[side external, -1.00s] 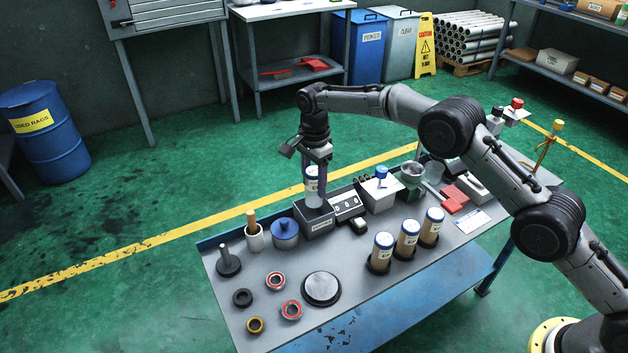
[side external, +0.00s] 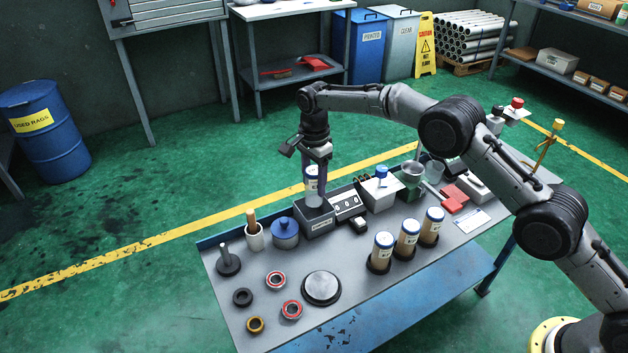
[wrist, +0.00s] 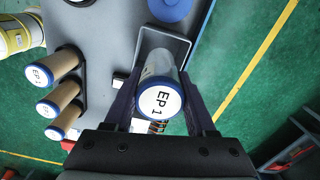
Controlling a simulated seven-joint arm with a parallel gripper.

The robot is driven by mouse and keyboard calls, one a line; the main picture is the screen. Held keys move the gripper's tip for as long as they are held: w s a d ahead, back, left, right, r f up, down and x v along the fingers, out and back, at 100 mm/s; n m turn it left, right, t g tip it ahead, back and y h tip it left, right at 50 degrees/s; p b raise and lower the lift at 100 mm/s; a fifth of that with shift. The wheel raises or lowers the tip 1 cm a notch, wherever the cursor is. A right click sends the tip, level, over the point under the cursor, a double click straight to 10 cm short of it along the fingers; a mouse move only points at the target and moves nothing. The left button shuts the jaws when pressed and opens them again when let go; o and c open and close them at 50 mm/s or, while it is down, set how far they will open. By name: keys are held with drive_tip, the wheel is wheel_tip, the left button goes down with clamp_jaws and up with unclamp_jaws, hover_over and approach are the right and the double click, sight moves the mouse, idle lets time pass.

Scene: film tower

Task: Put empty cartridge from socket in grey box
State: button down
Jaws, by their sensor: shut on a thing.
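My gripper (wrist: 160,108) is shut on a clear, empty-looking cartridge with a blue-rimmed white cap marked EP 1 (wrist: 160,102). The cartridge (side external: 312,180) is upright in the side view, its lower end at the open top of the grey box (side external: 318,228). In the wrist view the box's rim (wrist: 186,45) surrounds the cartridge's far end. I cannot tell whether that end is inside the box or just above it. Fingers stand on both sides of the cartridge.
Several amber-filled cartridges (side external: 406,240) stand in holders at the front right.

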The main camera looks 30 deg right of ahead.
sight(314, 205)
drive_tip(key=shift+f, duration=4.15)
drive_tip(key=shift+c, duration=0.7)
unclamp_jaws()
drive_tip(key=shift+r, duration=3.5)
drive_tip(key=shift+d, duration=0.15)
